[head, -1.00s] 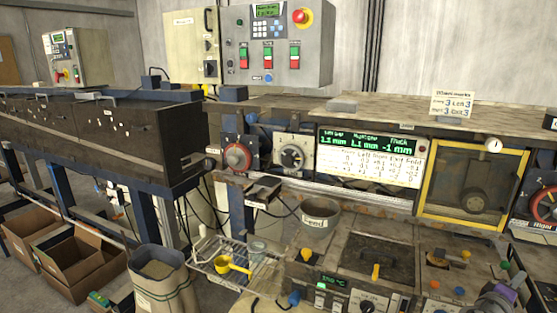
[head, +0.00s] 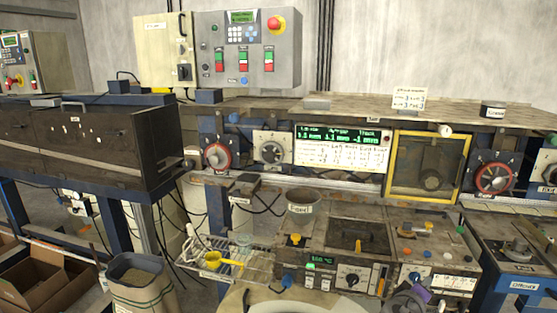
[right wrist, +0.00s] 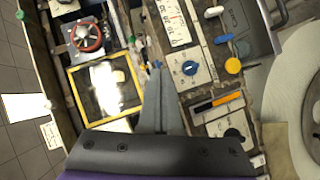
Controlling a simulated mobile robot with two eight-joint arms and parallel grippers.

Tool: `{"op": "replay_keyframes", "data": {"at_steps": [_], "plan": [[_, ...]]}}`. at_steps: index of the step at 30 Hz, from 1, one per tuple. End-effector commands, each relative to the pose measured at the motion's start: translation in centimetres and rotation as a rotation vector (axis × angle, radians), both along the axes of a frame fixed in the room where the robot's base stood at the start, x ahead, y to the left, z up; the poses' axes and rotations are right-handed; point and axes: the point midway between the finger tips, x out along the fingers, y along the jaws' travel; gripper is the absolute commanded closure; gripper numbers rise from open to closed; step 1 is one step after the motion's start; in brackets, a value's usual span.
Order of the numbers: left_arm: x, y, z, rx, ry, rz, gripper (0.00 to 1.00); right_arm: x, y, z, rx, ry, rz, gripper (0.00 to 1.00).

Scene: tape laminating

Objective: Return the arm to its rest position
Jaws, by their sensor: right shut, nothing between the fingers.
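My right gripper shows at the bottom edge of the head view, right of centre, as a grey shape with a purple part (head: 411,298), in front of the control panels. In the right wrist view its two grey fingers (right wrist: 157,98) lie together, shut and empty, above the panels. My left gripper is not in view.
A yellow-framed window (head: 427,168) and a red-ringed dial (head: 494,178) are on the machine behind. A wire rack (head: 232,262) holds a yellow scoop (head: 214,258).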

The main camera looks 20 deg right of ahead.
Motion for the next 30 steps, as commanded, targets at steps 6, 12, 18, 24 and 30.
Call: {"op": "replay_keyframes", "data": {"at_steps": [6,12,18,24,30], "plan": [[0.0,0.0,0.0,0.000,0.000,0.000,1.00,-2.2,13.8,-6.4,0.454,-0.073,0.067,1.00],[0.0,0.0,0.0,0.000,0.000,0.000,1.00,-6.3,26.4,-11.9,0.871,-0.030,0.140,1.00],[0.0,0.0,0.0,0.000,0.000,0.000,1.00,-9.8,34.0,-14.3,1.123,0.035,0.189,1.00],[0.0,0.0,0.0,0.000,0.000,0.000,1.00,-10.7,35.8,-14.8,1.187,0.056,0.200,1.00],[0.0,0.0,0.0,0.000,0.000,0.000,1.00,-10.7,35.7,-14.8,1.186,0.054,0.199,1.00]]}}
